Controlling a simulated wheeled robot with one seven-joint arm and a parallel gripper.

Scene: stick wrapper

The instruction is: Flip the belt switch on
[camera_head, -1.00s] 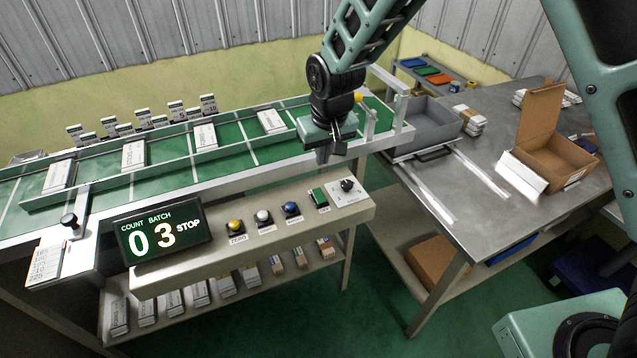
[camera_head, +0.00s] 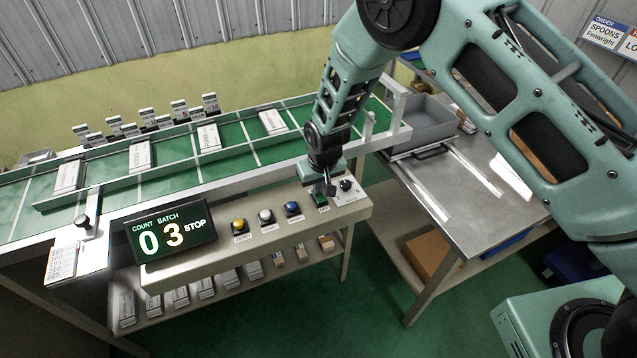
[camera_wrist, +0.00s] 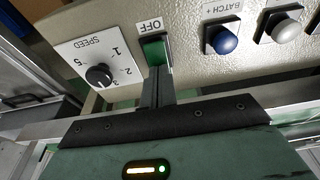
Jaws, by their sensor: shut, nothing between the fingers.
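The belt switch is a green rocker (camera_wrist: 154,52) with an OFF label (camera_wrist: 150,26) beside it in the wrist view. In the head view the green switch (camera_head: 322,202) sits on the control panel, partly hidden by my gripper. My gripper (camera_head: 328,192) is shut and empty, its tips pointing down at the switch. In the wrist view the closed fingertips (camera_wrist: 156,75) overlap the near end of the green rocker; I cannot tell whether they touch it. The display (camera_head: 172,234) reads COUNT 0, BATCH 3, STOP.
A speed knob (camera_wrist: 99,75) stands close beside the switch. Blue (camera_head: 292,208), white (camera_head: 265,215) and yellow (camera_head: 240,224) buttons line the panel. The green belt (camera_head: 240,131) carries several white packs behind. A grey bin (camera_head: 425,122) stands on the right table.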

